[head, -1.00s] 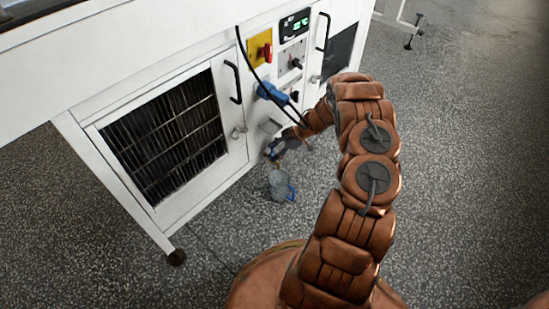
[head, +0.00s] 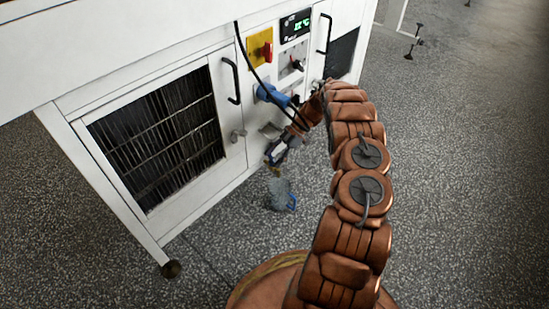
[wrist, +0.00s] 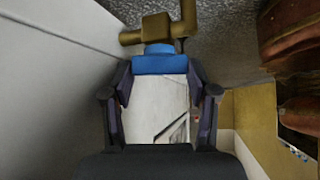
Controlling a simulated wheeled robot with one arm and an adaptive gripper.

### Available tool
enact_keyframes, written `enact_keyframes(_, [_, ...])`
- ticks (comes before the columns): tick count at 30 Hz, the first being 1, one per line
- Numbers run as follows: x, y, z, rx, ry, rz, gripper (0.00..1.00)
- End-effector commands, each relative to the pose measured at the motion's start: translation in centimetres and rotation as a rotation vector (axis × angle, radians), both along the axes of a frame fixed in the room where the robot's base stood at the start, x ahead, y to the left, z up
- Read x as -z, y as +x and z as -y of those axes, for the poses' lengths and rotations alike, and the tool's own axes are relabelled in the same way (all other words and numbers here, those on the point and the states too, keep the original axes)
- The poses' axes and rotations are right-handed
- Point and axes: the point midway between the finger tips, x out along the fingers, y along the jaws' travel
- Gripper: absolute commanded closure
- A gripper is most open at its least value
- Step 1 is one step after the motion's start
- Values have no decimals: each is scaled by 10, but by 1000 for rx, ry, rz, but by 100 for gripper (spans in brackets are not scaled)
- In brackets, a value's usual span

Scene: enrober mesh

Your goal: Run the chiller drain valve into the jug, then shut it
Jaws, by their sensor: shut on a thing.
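The brass drain valve (wrist: 157,30) with its blue handle (wrist: 160,65) is at the top of the wrist view, low by the white chiller cabinet. My gripper (wrist: 160,78) is shut on the blue handle, with one finger at each side. In the head view my gripper (head: 275,152) is low at the cabinet front, and a bit of brass shows under it. The jug (head: 280,195), clear grey with a blue handle, stands upright on the floor just below. Its inside, any liquid in it and any flow from the valve cannot be made out.
The white cabinet (head: 205,190) has a dark grille (head: 160,140), door handles, a red switch on a yellow plate (head: 259,48) and a green display (head: 296,25). A blue plug (head: 270,93) and black cables hang close to my arm. The speckled floor in front is open.

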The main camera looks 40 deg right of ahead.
Motion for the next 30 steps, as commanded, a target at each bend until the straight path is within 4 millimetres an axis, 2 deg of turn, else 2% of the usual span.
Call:
enact_keyframes(9, [-1, 2, 2, 4, -4, 5, 76])
enact_keyframes(10, [-1, 2, 2, 4, -4, 5, 40])
enact_keyframes(17, [-1, 1, 2, 4, -3, 3, 17])
enact_keyframes(30, [-6, 2, 7, 5, -4, 6, 17])
